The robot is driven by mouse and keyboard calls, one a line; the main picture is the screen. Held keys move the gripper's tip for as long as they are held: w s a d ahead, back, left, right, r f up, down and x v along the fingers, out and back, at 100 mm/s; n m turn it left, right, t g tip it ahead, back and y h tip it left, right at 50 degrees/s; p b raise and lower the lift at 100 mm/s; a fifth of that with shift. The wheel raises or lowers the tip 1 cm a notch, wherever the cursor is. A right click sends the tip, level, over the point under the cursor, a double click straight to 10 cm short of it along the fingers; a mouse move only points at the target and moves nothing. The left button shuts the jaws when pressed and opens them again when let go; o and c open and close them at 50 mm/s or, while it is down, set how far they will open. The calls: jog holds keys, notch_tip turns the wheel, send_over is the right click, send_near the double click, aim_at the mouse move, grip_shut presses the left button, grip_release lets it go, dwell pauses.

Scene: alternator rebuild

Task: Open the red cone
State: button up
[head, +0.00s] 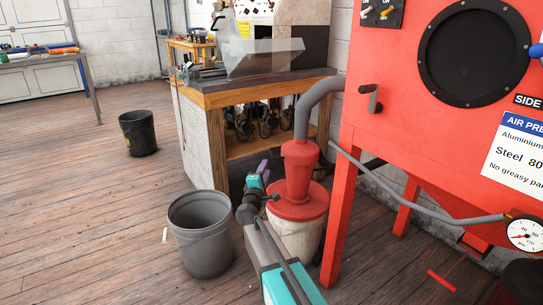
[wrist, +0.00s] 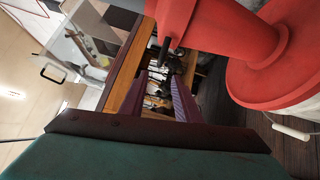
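The red cone (head: 299,172) stands upright on a red round lid atop a pale bucket (head: 300,238), with a grey hose entering its top. In the wrist view the red cone (wrist: 215,35) fills the upper right, tilted by the camera angle. A short dark peg (wrist: 166,48) sticks out of its side. My gripper (wrist: 162,82) has two purple fingers spread apart with nothing between them, beside the cone and just short of the peg in the picture. In the head view my gripper (head: 263,168) is left of the cone, partly hidden by my arm.
A grey bin (head: 203,250) stands left of my arm. A red blasting cabinet (head: 400,120) with legs and a gauge (head: 525,233) is at the right. A wooden workbench (head: 215,100) is behind the cone. A black bucket (head: 139,133) stands on open floor at left.

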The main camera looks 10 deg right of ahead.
aim_at(271, 153)
jog(key=shift+b+x, duration=1.05)
jog(key=shift+x, duration=5.25)
grip_shut()
jog(key=shift+r, duration=0.1)
